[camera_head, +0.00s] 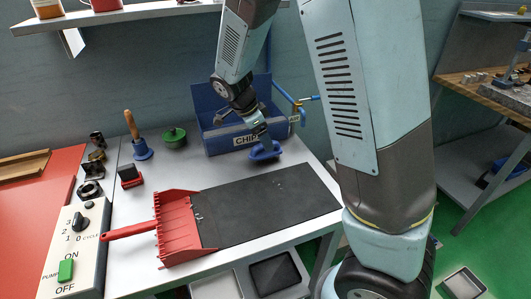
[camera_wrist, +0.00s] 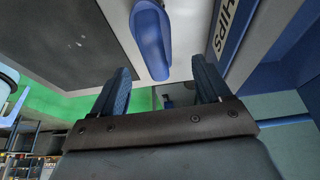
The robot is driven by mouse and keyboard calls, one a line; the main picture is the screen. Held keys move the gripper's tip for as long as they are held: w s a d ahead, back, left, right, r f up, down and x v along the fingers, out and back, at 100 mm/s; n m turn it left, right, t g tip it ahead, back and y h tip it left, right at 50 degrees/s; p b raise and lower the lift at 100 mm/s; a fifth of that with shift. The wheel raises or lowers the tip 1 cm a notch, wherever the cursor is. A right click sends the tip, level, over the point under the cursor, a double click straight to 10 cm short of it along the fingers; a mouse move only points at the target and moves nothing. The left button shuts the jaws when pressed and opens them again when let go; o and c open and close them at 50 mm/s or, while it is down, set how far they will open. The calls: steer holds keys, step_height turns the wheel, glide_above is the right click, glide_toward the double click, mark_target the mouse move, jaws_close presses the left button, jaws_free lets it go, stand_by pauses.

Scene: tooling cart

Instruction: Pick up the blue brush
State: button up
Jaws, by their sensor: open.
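The blue brush (camera_head: 266,153) lies on the light worktop in front of the blue CHIPS bin, beside the back edge of the dark mat. In the wrist view it is a long, rounded blue shape (camera_wrist: 151,42) at the top centre. My gripper (camera_head: 260,136) points down right over the brush in the head view and hides part of it. In the wrist view my gripper (camera_wrist: 164,75) is open, with its two blue fingers apart and nothing held between them. The brush shows just past the fingertips; I cannot tell whether they touch it.
The blue CHIPS bin (camera_head: 226,132) stands close behind the brush. A dark mat (camera_head: 270,203) and a red dustpan (camera_head: 183,238) lie in front. A blue-based tool with a wooden handle (camera_head: 141,150) and a green round object (camera_head: 174,139) stand at the left.

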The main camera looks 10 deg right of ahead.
steer(key=shift+a+x, duration=0.15)
steer(key=shift+x, duration=1.3)
steer(key=shift+a+x, duration=0.15)
steer(key=shift+x, duration=1.3)
steer(key=shift+s+f, duration=0.1)
steer(key=shift+s, duration=0.1)
steer(key=shift+c, duration=0.3)
steer(key=c, duration=1.2)
steer(key=shift+r, duration=0.55)
steer(key=s+r, duration=0.4)
steer(key=s+d+r, duration=0.1)
steer(key=s+r, duration=0.3)
steer(key=s, duration=0.1)
steer(key=s+d+r, duration=0.1)
steer(key=s+r, duration=0.3)
steer(key=shift+s+d, duration=0.25)
steer(key=shift+s, duration=0.15)
